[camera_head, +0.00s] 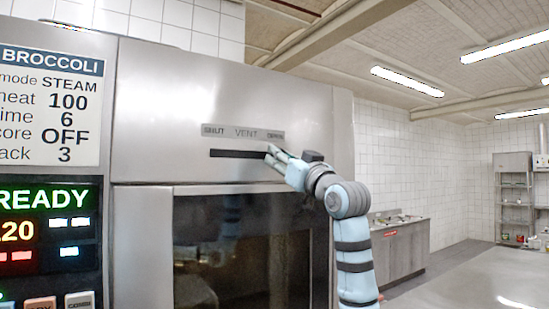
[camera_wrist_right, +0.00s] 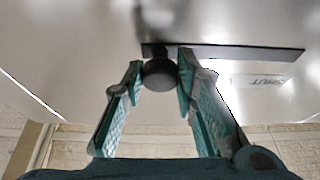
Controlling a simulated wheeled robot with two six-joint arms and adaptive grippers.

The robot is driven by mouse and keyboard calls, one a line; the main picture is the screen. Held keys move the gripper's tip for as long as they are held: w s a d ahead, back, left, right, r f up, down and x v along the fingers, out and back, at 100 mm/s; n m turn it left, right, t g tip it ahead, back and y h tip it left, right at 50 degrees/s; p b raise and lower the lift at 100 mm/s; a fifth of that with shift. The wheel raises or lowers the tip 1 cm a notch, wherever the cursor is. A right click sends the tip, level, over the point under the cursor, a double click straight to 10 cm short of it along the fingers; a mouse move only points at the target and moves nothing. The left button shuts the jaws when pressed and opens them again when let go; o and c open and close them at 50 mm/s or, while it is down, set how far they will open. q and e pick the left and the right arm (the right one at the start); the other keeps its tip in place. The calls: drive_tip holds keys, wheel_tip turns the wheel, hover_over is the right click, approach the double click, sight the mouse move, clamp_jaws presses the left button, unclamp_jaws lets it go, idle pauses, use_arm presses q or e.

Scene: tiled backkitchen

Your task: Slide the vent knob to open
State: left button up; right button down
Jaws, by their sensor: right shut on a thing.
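The vent knob (camera_wrist_right: 160,74) is round and dark, and sits between my right gripper's fingertips in the wrist view. My right gripper (camera_wrist_right: 161,76) is shut on it; in the head view the gripper (camera_head: 274,157) is at the right end of the vent slot and hides the knob. The dark slot (camera_head: 238,154) runs across the steel panel (camera_head: 180,100), under a label strip (camera_head: 243,133) reading SHUT, VENT and OPEN. The knob is near the slot's OPEN end, with most of the slot (camera_wrist_right: 245,53) bare toward SHUT. My left gripper is not in view.
A glass oven door (camera_head: 245,250) lies below the vent panel. A control panel (camera_head: 50,240) with lit displays is at the left. A steel counter (camera_head: 400,248) and a shelf rack (camera_head: 513,195) stand farther back at the right, with open floor before them.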

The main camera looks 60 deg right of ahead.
drive_tip(key=c, duration=1.5)
unclamp_jaws()
drive_tip(key=shift+c, duration=0.2)
drive_tip(key=shift+o, duration=1.3)
drive_tip(key=shift+s+d, duration=0.1)
drive_tip(key=shift+s, duration=0.1)
approach(274, 112)
drive_tip(key=x, duration=0.4)
drive_tip(key=shift+w+r, duration=0.25)
drive_tip(key=shift+d, duration=0.1)
drive_tip(key=shift+d+f, duration=0.1)
drive_tip(key=shift+d, duration=0.1)
drive_tip(key=shift+a, duration=0.15)
